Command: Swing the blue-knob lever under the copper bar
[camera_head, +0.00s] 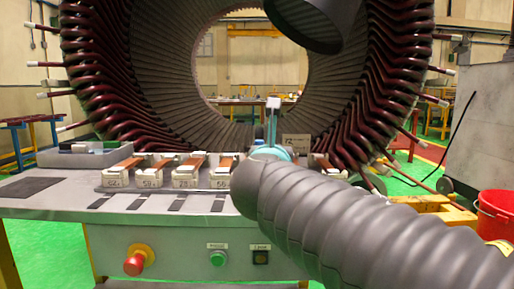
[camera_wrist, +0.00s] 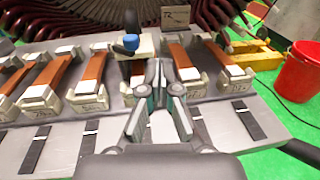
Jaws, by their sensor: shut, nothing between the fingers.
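In the wrist view, the blue knob (camera_wrist: 131,42) sits on a pale lever block (camera_wrist: 146,44) at the far end of a fixture. A copper bar (camera_wrist: 137,68) lies in that fixture, partly hidden by my gripper. My gripper (camera_wrist: 159,72) is shut and empty, its fingertips near and to the right of the knob, on the near side. I see no clear contact with the knob or lever. In the head view my arm hides most of this fixture, and my gripper (camera_head: 272,122) shows only partly.
More copper bars (camera_wrist: 92,68) in pale holders stand on both sides, close to my gripper. The grey bench (camera_head: 50,205) has dark strips along its front. The big stator (camera_head: 385,70) rises behind. A red bucket (camera_head: 497,212) stands at the right.

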